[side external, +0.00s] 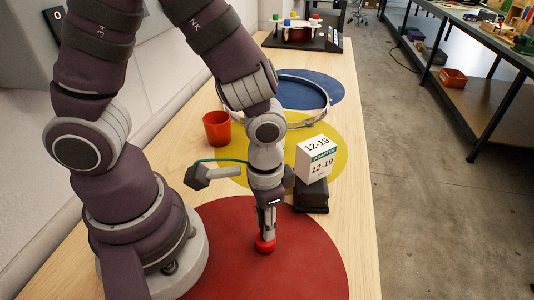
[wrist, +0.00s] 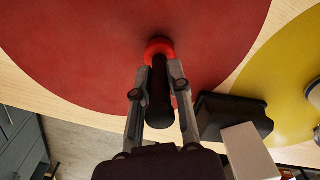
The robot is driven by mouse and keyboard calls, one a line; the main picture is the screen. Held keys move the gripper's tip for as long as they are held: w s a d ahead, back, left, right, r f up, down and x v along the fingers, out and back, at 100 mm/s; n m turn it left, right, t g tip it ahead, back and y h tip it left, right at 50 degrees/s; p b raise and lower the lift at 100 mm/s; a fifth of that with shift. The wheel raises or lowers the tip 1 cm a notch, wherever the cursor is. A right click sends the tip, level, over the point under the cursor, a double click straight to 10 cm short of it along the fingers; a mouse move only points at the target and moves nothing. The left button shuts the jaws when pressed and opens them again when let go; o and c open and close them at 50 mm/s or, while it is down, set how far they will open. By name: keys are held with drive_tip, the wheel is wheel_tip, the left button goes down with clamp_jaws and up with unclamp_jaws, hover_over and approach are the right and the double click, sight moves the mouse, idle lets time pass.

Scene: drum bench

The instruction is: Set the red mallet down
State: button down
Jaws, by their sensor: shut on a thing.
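The red mallet (side external: 265,246) is at the red round mat (side external: 315,270) in the side external view, with its red head low, at or just above the mat. I cannot tell whether the head touches the mat. In the wrist view the mallet's black handle (wrist: 158,95) lies between the two fingers and its red head (wrist: 159,47) shows beyond them. My gripper (side external: 268,236) points down over the red mat and is shut on the mallet. The fingers also show in the wrist view (wrist: 159,75).
A black block (side external: 311,195) with a white box (side external: 317,158) on it stands close to my gripper. A yellow mat (side external: 345,150), an orange cup (side external: 217,128), a hoop on a blue mat (side external: 312,84) and a black stand (side external: 325,42) lie farther back. The red mat around the mallet is clear.

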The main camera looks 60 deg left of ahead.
drive_tip(key=c, duration=1.1)
unclamp_jaws()
drive_tip(key=shift+f, duration=0.1)
drive_tip(key=shift+o, duration=0.2)
wheel_tip(320, 180, up, 12)
drive_tip(key=shift+a+r, duration=0.1)
drive_tip(key=shift+r, duration=0.1)
drive_tip(key=a+r+n+t, duration=0.1)
drive_tip(key=a+r+t, duration=0.3)
drive_tip(key=a, duration=0.3)
drive_tip(key=shift+a+r+n+t, duration=0.15)
drive_tip(key=shift+a+n+t, duration=0.2)
drive_tip(key=shift+t, duration=0.45)
drive_tip(key=shift+w, duration=0.1)
